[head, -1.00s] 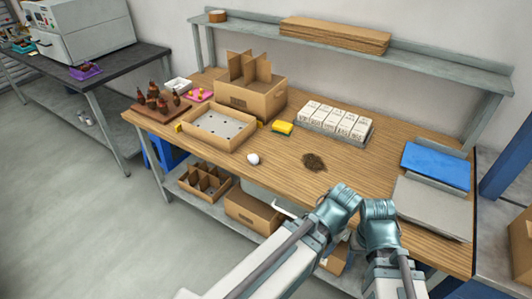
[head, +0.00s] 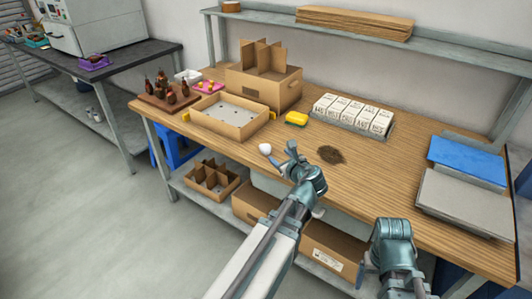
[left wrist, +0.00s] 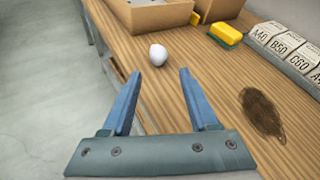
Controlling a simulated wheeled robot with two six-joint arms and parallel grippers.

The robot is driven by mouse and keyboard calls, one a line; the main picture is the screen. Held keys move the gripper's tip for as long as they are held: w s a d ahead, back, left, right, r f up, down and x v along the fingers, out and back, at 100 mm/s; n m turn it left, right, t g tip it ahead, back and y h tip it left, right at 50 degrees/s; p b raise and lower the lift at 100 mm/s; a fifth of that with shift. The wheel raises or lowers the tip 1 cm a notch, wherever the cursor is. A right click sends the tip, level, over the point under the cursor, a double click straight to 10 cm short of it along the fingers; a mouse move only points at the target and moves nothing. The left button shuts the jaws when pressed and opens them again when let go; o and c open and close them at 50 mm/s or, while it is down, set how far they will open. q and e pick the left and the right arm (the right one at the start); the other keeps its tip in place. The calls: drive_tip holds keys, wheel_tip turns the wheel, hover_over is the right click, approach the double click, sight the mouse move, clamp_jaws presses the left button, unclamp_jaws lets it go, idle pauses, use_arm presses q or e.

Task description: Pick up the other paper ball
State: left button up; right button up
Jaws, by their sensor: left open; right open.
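A white paper ball (head: 265,149) lies on the wooden bench (head: 400,172) near its front edge. My left gripper (head: 281,156) is just to the right of the ball in the head view, open and empty. In the left wrist view the ball (left wrist: 158,55) lies ahead of the two blue fingertips (left wrist: 160,72), roughly between them and slightly beyond. My right gripper (head: 372,282) is low at the front of the bench, apart from the ball; its fingers are mostly hidden in the head view.
A shallow cardboard tray (head: 230,134) stands left of the ball. A yellow sponge (head: 297,118) and labelled white boxes (head: 352,114) are behind. A dark brown patch (head: 331,155) lies to the right. A blue folder (head: 467,160) and grey board (head: 462,196) are further right.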

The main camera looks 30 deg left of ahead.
sight(268, 150)
use_arm(q)
drive_tip(key=b+x, duration=0.3)
drive_tip(key=x, duration=0.4)
drive_tip(key=shift+w+a+f, duration=0.2)
drive_tip(key=shift+w+f, duration=0.05)
drive_tip(key=shift+f, duration=0.05)
drive_tip(key=shift+w+a+f, duration=0.1)
drive_tip(key=shift+w+a, duration=0.1)
drive_tip(key=shift+a, duration=0.15)
drive_tip(key=b+x, duration=0.1)
drive_tip(key=x, duration=0.1)
drive_tip(key=f+b+x, duration=0.1)
drive_tip(key=b+x, duration=0.1)
drive_tip(key=x, duration=0.1)
drive_tip(key=shift+s+d, duration=0.15)
drive_tip(key=shift+d, duration=0.05)
drive_tip(key=shift+a, duration=0.15)
clamp_jaws()
drive_tip(key=shift+r, duration=0.1)
